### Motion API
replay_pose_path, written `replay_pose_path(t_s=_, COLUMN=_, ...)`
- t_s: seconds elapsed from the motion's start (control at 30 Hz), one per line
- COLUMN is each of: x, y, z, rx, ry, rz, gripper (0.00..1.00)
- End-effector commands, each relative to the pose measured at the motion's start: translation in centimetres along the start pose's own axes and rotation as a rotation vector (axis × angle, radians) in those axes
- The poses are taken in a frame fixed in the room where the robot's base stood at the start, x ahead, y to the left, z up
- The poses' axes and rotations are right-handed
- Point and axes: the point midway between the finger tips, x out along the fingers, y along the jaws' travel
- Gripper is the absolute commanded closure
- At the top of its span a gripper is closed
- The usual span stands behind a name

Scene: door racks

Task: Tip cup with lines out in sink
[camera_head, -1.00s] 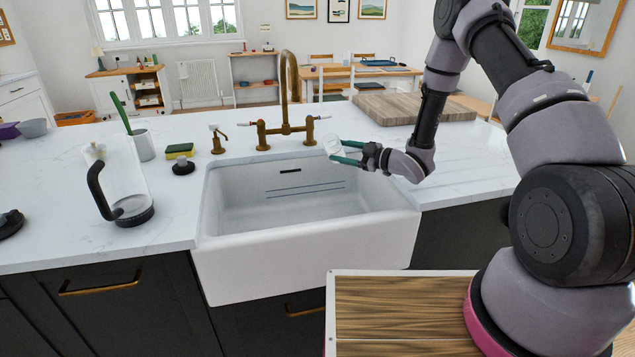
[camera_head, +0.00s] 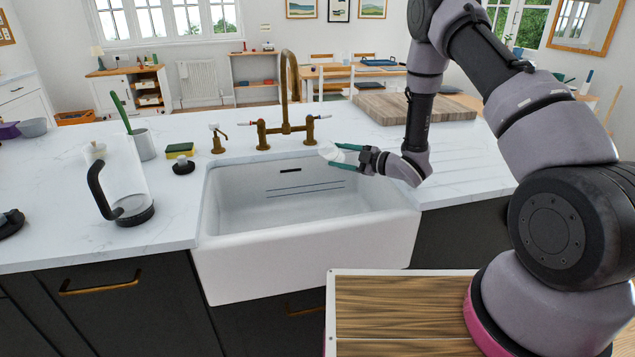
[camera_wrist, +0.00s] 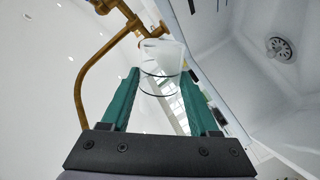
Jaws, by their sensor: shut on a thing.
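My gripper (camera_head: 347,157) is shut on a clear cup, the cup with lines (camera_head: 328,152), above the back right part of the sink. The cup also shows in the wrist view (camera_wrist: 162,62), between the green fingers of my gripper (camera_wrist: 160,92), with thin dark lines around it. The cup looks tilted in the head view. I cannot tell whether anything is inside it. The white sink (camera_head: 305,250) is open below and to the left of the cup. In the wrist view the sink (camera_wrist: 270,85) shows its drain.
A brass faucet (camera_head: 287,100) stands behind the sink, close to the cup in the wrist view. A wooden board (camera_head: 415,106) lies at the back right.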

Motion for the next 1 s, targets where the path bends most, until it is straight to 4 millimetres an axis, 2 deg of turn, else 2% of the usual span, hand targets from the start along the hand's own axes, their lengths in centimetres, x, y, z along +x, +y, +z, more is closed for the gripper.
replay_pose_path(t_s=1.0, x=0.03, y=-0.39, z=0.48, rx=-0.136, ry=-0.019, rz=0.0, gripper=0.98)
